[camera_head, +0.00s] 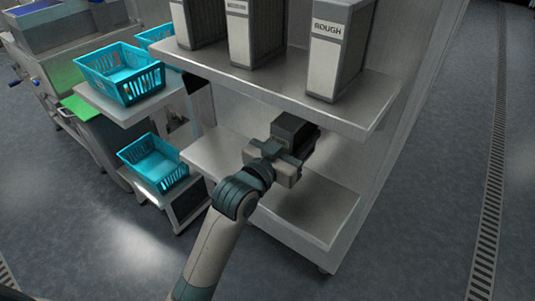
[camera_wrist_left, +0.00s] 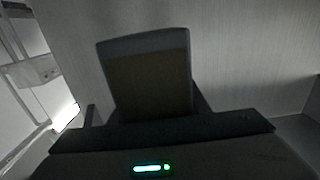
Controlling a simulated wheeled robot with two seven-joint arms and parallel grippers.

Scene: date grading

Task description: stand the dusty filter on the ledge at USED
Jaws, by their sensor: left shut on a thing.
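My left gripper (camera_head: 282,154) is shut on a dark box-shaped filter (camera_head: 292,130) and holds it between the upper and lower shelves of the rack. The filter also shows in the left wrist view (camera_wrist_left: 148,80), with a dull brown face in a grey frame. It looks roughly upright there, slightly tilted. The lower shelf (camera_head: 315,205) is the ledge under the gripper. I cannot tell whether the filter touches it, and no USED label can be read. My right gripper is not in view.
The upper shelf (camera_head: 290,105) overhangs the gripper and bears upright filters, one labelled ROUGH (camera_head: 335,50). Blue-green baskets (camera_head: 120,75) stand on stands to the left, one lower down (camera_head: 155,163). The lower shelf is bare to the right of the arm.

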